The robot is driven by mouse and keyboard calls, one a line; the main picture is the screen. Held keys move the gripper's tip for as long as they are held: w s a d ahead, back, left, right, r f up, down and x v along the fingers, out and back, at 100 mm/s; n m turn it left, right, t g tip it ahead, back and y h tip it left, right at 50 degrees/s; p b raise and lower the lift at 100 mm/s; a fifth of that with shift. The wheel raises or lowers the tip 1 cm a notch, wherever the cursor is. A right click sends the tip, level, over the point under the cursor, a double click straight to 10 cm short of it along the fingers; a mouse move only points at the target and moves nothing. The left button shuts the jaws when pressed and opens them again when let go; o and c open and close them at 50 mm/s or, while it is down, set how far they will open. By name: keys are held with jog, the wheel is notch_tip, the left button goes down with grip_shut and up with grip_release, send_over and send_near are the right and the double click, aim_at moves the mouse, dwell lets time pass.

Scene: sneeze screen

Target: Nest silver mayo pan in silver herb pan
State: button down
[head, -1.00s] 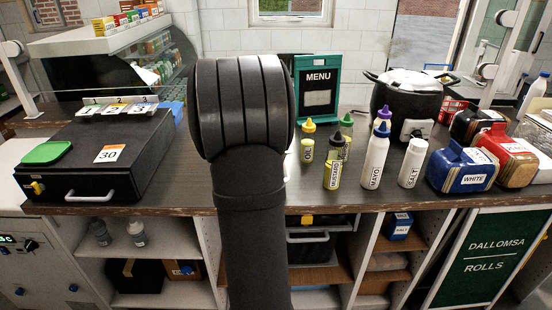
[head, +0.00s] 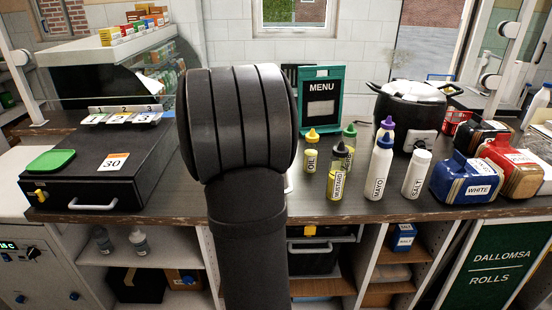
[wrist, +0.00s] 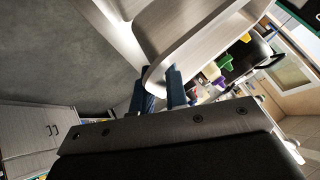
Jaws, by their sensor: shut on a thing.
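My gripper (wrist: 162,88) shows in the wrist view, with its dark blue fingers shut on the rim of a silver pan (wrist: 195,38). The pan is metallic with rounded corners and is tilted in this view. No label on it can be read, so I cannot tell from its face which pan it is. In the head view my own arm stands in the middle and hides the gripper and the pan. No second silver pan can be made out clearly in either view.
The counter holds a black box marked 30 (head: 112,162) at left. A green menu board (head: 320,98), mustard bottle (head: 338,178), mayo bottle (head: 379,170), salt bottle (head: 417,175), black pot (head: 408,118) and blue white-labelled container (head: 467,180) stand to the right. Shelves lie below.

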jog(key=shift+t, duration=0.5)
jog(key=shift+f, duration=4.1)
jog(key=shift+d, duration=0.15)
jog(key=shift+f, duration=0.4)
jog(key=shift+r, duration=0.1)
jog(key=shift+r, duration=1.95)
